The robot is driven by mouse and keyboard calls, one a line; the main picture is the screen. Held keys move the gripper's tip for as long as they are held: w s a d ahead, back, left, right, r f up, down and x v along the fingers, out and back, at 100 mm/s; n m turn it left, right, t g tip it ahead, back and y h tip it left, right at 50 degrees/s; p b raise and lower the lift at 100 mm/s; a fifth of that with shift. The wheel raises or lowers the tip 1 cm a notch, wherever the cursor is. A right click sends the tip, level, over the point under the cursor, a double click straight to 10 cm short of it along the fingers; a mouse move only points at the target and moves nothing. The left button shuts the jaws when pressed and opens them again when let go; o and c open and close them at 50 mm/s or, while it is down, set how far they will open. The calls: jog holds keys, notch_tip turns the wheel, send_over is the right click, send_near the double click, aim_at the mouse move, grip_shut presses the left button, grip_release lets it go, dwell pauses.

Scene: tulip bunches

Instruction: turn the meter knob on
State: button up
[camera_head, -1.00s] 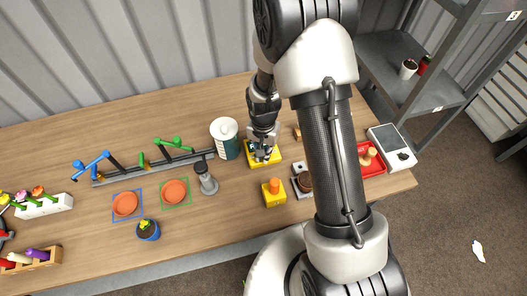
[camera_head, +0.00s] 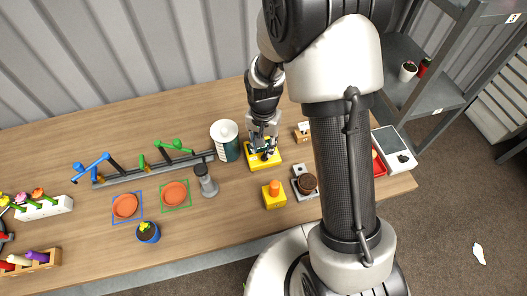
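My gripper (camera_head: 263,140) points down over a yellow block (camera_head: 276,159) behind the middle of the wooden table. Its fingers cover most of the block's top, so I cannot see a knob there or tell whether they touch it. The fingers are too small and dark to show whether they are open or shut. A white device (camera_head: 386,136) with a small dark round part (camera_head: 403,158) lies at the table's right end. I cannot tell which of these is the meter.
A white-and-teal canister (camera_head: 224,141) stands just left of my gripper. In front are a yellow box with an orange top (camera_head: 273,194), a grey device bearing a brown round thing (camera_head: 306,183), and a grey cylinder (camera_head: 207,182). My arm hides part of the right side.

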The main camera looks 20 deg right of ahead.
notch_tip(320, 180, up, 6)
jog(key=shift+r, duration=0.15)
dwell(0.6)
notch_tip(320, 180, up, 6)
jog(key=n, duration=0.1)
send_over(263, 157)
jog(key=s, duration=0.2)
jog(key=s+r+n+t, duration=0.2)
jog(key=s+r, duration=0.5)
jog(key=r, duration=0.2)
jog(key=s+r+n+t, duration=0.2)
jog(key=s+r+n, duration=0.2)
jog(key=s, duration=0.7)
jog(key=shift+s+d+r+t, duration=0.3)
jog(key=shift+s+d+r, duration=0.15)
jog(key=shift+r, duration=0.1)
jog(key=shift+w+a, duration=0.1)
